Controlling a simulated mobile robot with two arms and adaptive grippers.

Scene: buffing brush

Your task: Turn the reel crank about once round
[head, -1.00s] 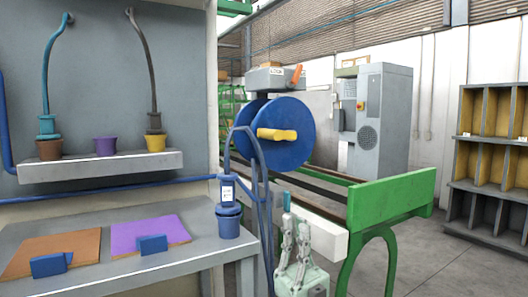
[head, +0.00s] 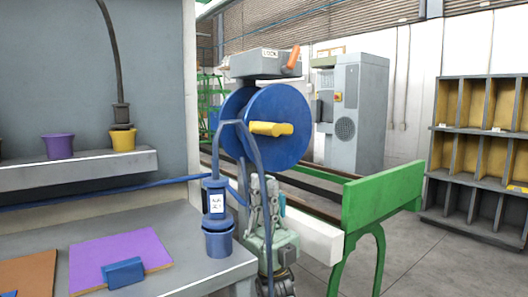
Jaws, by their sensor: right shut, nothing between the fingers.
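The blue reel (head: 292,108) with its two round flanges stands behind the bench's right end. Its yellow crank (head: 270,129) sticks out across the front face, lying about level. A grey box (head: 262,65) marked LOCK sits above the reel, with an orange lever (head: 293,58) tilted up at its right. My right gripper (head: 262,184) points up below the reel, shut and empty. It is apart from the crank, behind the blue hose. My left gripper is not in view.
A blue hose and cup (head: 218,239) stand at the bench's right corner, with the hose passing before the reel. A green-ended conveyor (head: 382,196) lies right of my gripper. A grey cabinet (head: 357,115) and shelving (head: 480,135) stand behind. Floor at right is clear.

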